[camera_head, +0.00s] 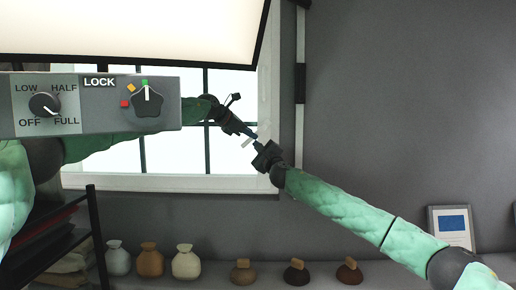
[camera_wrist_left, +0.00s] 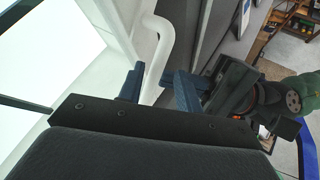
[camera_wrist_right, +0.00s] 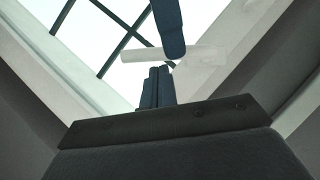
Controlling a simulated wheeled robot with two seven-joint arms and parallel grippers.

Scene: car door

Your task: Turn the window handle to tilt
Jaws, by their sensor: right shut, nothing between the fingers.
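The white window handle (camera_head: 247,143) is on the right side of the white window frame (camera_head: 150,183), small and partly hidden by my grippers in the head view. In the left wrist view it is a bent white bar (camera_wrist_left: 160,45) that passes between the spread blue fingers of my left gripper (camera_wrist_left: 158,88). I cannot tell whether they touch it. In the right wrist view the handle's grip (camera_wrist_right: 190,57) lies roughly level across the picture, with a blue finger of the left gripper in front of it. My right gripper (camera_wrist_right: 157,88) is shut and empty, just below the handle.
A grey panel (camera_head: 90,118) with two knobs covers the upper left of the head view. A pale blind (camera_head: 130,30) hangs above the window. Several vases and bowls (camera_head: 186,262) stand below. A black shelf (camera_head: 96,235) is at left, a picture frame (camera_head: 451,225) at right.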

